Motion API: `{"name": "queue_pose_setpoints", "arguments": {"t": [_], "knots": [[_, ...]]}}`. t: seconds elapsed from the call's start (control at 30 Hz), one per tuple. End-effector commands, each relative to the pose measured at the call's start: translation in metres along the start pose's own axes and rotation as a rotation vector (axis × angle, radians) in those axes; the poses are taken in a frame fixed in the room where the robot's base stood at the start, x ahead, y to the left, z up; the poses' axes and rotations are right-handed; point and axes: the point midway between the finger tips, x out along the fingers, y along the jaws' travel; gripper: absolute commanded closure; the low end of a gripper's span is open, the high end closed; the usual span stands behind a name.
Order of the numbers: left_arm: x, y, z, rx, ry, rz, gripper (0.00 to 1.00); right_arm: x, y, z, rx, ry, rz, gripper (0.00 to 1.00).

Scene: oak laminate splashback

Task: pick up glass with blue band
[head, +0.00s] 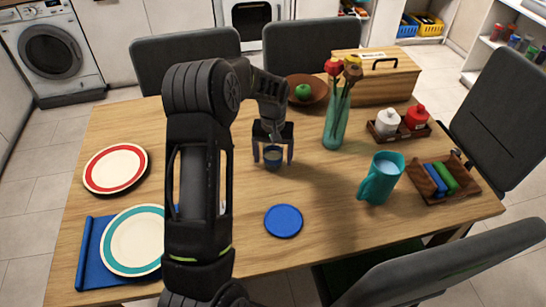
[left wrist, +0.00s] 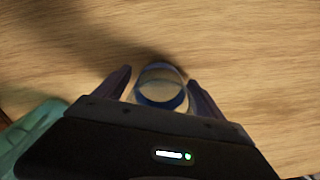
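The glass with the blue band (head: 273,157) stands on the wooden table, near its middle. My left gripper (head: 273,158) is above and around it, with one finger on each side. In the left wrist view the glass (left wrist: 161,86) sits between the two open fingers of the left gripper (left wrist: 160,90). A narrow gap shows on the left side; on the right I cannot tell whether the finger touches. My right gripper is not in view.
A teal vase with flowers (head: 336,120) stands right of the gripper, and a teal mug (head: 381,178) further right. A blue coaster (head: 283,221) lies in front. A brown bowl with a green apple (head: 315,93) is behind. Plates (head: 116,168) lie at left.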

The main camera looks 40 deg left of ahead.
Motion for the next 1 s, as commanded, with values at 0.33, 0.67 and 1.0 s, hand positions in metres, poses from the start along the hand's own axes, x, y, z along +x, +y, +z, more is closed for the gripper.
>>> {"name": "queue_pose_setpoints", "arguments": {"t": [0.33,0.67,1.0], "knots": [[-0.0001,0.0,0.0,0.0,0.0,0.0,0.5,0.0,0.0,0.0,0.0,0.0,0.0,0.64],[-0.0001,-0.0001,0.0,0.0,0.0,0.0,0.77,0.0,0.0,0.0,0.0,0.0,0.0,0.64],[-0.0004,0.0,-0.0002,0.0,0.001,0.0,0.92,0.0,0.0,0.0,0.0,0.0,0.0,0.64]]}}
